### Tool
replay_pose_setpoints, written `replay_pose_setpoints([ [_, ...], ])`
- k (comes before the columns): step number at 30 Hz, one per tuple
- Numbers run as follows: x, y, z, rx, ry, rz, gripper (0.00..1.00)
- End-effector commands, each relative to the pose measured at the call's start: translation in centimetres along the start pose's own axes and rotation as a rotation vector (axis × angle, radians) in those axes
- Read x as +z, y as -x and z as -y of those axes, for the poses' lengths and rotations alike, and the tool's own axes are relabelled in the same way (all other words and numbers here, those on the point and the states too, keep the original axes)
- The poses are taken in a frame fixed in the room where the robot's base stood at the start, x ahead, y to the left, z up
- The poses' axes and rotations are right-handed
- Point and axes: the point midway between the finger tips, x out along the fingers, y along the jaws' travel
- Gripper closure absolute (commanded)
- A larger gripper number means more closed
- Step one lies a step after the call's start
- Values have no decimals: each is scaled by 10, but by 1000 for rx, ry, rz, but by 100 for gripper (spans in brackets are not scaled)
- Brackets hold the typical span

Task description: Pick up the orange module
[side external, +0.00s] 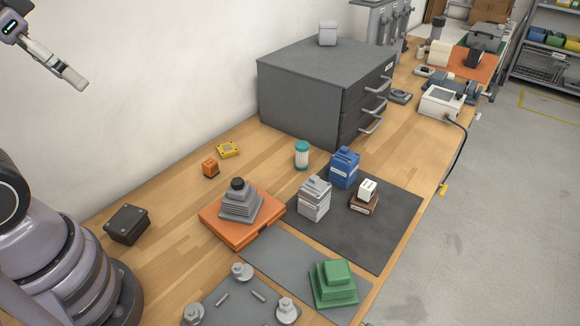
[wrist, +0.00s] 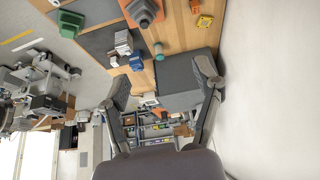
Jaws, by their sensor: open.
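The orange module (side external: 210,168) is a small block standing on the wooden bench near the wall, just left of a flat yellow module (side external: 228,149). In the wrist view the orange module (wrist: 195,6) is at the top edge, partly cut off, with the yellow module (wrist: 204,21) beside it. My gripper (side external: 78,82) is high at the upper left, well above the bench and far from the orange module. In the wrist view my gripper (wrist: 162,80) has its two fingers spread wide with nothing held between them.
A large grey drawer cabinet (side external: 312,92) stands behind the modules. An orange case (side external: 215,226) with a grey stepped piece is in front, and a dark box (side external: 127,224) lies to the left. A teal-capped bottle (side external: 302,155) stands right. Bare wood surrounds the orange module.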

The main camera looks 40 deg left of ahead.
Motion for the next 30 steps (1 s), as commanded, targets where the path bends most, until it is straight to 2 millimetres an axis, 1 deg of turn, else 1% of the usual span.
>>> replay_pose_setpoints([
  [19, 0, 0, 0, 0, 0, 0, 34],
  [22, -5, -3, 1, -3, 2, -2, 34],
  [23, -9, -6, 1, -5, 3, -5, 34],
  [26, -32, -24, 5, -16, 9, -23, 34],
  [29, -66, -58, 14, -35, 18, -59, 34],
  [30, -80, -74, 18, -42, 21, -77, 34],
])
